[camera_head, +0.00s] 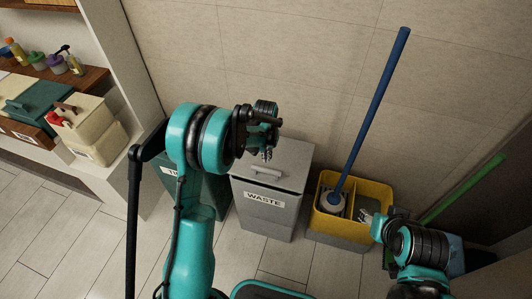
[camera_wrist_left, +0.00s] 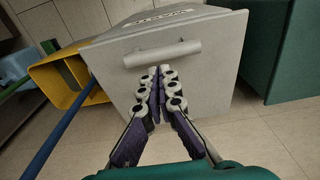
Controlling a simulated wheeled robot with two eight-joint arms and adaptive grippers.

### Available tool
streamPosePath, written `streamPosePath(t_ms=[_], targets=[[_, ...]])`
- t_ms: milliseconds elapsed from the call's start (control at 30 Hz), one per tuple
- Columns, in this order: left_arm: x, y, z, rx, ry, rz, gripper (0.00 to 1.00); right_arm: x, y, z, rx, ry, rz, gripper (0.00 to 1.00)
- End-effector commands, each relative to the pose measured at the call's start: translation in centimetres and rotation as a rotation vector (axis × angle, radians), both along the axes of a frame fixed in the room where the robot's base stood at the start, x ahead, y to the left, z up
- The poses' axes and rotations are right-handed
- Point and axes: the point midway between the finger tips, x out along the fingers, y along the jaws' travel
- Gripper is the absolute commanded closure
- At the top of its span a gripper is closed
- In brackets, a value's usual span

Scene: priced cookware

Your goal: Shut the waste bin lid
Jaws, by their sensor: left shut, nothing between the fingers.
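The grey waste bin (camera_head: 263,212) stands against the wall, with a "WASTE" label on its front. Its grey lid (camera_head: 290,160) lies across the top and looks down; I cannot tell whether a small gap is left. The lid carries a bar handle (camera_head: 267,174), which also shows in the left wrist view (camera_wrist_left: 163,53). My left gripper (camera_head: 267,155) is over the lid, behind the handle in the head view. In the left wrist view its closed, empty fingertips (camera_wrist_left: 157,70) are close to the handle; contact is unclear. My right gripper (camera_head: 372,218) is by the yellow bucket, its fingers too small to read.
A yellow mop bucket (camera_head: 381,192) with a blue-handled mop (camera_head: 375,105) stands right of the bin. A dark green bin (camera_head: 210,190) stands left, partly hidden by my left arm. Shelves with boxes (camera_head: 85,125) and bottles are at far left. A green pole (camera_head: 465,187) leans at right.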

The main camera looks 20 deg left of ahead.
Motion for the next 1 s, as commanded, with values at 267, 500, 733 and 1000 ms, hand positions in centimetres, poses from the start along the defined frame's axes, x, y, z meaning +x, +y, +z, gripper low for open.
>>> streamPosePath(t_ms=[267,500,733,1000], targets=[[0.3,0.0,-5.0,0.0,-0.001,0.0,1.0,0.0,0.0,-2.1,0.0,0.0,0.0,0.55],[0.4,0.0,-6.1,0.0,-0.001,0.0,1.0,0.0,0.0,-2.5,0.0,0.0,0.0,0.55],[0.3,0.0,-6.0,0.0,-0.001,0.0,1.0,0.0,0.0,-2.4,0.0,0.0,0.0,0.55],[0.8,0.0,-8.3,0.0,0.0,0.0,1.0,0.0,0.0,-4.1,0.0,0.0,0.0,0.55]])
